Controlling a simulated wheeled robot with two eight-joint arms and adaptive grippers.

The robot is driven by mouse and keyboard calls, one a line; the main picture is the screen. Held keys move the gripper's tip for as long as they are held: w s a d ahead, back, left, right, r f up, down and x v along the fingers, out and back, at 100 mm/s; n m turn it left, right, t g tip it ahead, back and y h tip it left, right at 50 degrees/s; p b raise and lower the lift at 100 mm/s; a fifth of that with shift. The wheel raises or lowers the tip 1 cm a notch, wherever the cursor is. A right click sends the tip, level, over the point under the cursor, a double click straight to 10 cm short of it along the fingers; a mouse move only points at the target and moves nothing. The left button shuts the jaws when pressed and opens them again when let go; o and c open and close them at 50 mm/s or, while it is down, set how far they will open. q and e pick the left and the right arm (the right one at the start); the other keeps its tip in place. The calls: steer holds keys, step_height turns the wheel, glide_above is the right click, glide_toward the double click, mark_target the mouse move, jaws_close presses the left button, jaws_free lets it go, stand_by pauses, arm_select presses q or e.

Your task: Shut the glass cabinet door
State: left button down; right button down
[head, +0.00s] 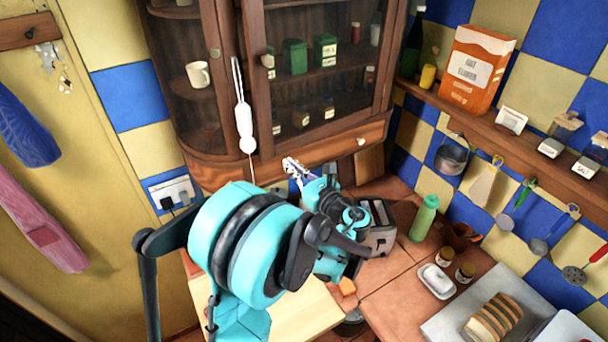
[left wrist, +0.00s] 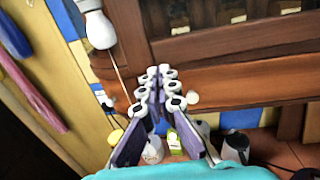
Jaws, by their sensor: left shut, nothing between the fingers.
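The wooden cabinet has a dark glass door (head: 318,100) at the front, with a round knob (head: 268,60) on its left frame. Green tins and small jars show through the glass. The door looks near flush with the cabinet front; I cannot tell whether a gap is left. A second glass pane (head: 190,105) at the left has its own knob (head: 215,52). My left gripper (head: 297,168) is shut and empty, just below the cabinet's drawer (head: 345,138). In the left wrist view its fingers (left wrist: 158,88) point at the drawer front (left wrist: 240,82). My right gripper is out of view.
A white utensil (head: 243,125) hangs with a cord at the cabinet front, left of the door. A toaster (head: 378,225) and a green bottle (head: 424,218) stand on the counter beside my arm. A shelf (head: 550,150) with hanging utensils runs along the right wall.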

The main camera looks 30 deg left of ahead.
mark_target(278, 153)
arm_select(q)
steer(key=shift+p+x, duration=0.3)
steer(key=shift+x, duration=1.7)
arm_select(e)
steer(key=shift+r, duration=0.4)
arm_select(q)
steer(key=b+x, duration=0.1)
steer(key=x, duration=0.4)
steer(key=shift+f, duration=0.1)
steer(key=shift+a, duration=0.2)
steer(key=shift+d+r, duration=0.2)
steer(key=shift+r, duration=0.1)
steer(key=shift+a, duration=0.1)
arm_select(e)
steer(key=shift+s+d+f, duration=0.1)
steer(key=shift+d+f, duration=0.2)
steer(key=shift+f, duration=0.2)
arm_select(q)
steer(key=shift+f, duration=0.1)
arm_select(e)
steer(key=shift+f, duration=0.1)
